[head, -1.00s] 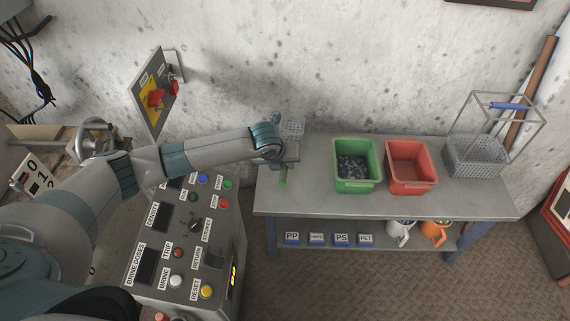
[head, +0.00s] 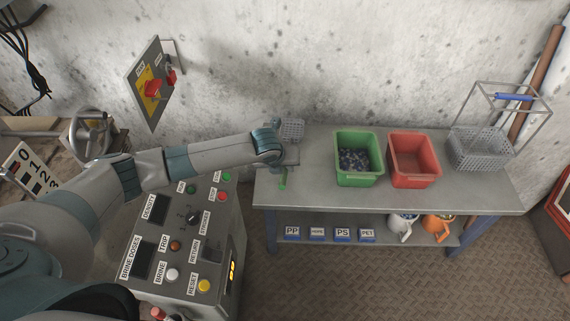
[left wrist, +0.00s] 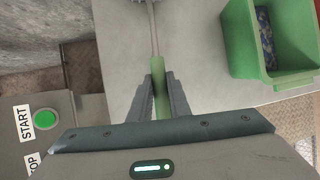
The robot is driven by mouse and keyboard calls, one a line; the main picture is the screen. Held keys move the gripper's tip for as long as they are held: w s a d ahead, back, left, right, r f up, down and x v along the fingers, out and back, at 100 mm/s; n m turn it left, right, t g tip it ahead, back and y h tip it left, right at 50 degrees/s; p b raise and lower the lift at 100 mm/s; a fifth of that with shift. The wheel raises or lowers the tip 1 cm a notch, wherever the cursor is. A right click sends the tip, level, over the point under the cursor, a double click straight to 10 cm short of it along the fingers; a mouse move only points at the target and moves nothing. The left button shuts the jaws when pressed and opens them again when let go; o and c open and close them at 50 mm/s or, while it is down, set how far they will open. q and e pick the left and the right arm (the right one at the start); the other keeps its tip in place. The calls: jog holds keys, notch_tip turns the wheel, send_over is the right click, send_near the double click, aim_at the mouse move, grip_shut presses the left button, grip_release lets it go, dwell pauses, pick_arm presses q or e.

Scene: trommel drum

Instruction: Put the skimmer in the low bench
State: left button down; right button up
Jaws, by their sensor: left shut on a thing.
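The skimmer has a green handle (left wrist: 158,76), a thin metal shaft and a grey mesh head (head: 292,129). My left gripper (head: 287,164) is shut on the green handle at the left end of the low bench (head: 310,188). In the left wrist view the handle sits between the two fingers (left wrist: 159,88), with the shaft running away to the top. The mesh head is near the wall, at the back left of the bench top. I cannot tell whether the skimmer touches the bench. My right gripper is not in view.
A green bin (head: 358,182) with dark flakes and a red bin (head: 413,181) stand on the bench. A wire basket (head: 482,150) with a blue handle is at its right end. Labelled blocks and mugs are on the lower shelf. A control panel (head: 190,262) stands left of the bench.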

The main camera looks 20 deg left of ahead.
pick_arm(q)
jog(key=shift+f, duration=0.2)
jog(key=shift+f, duration=0.15)
dwell(0.5)
jog(key=c, duration=1.6)
grip_release()
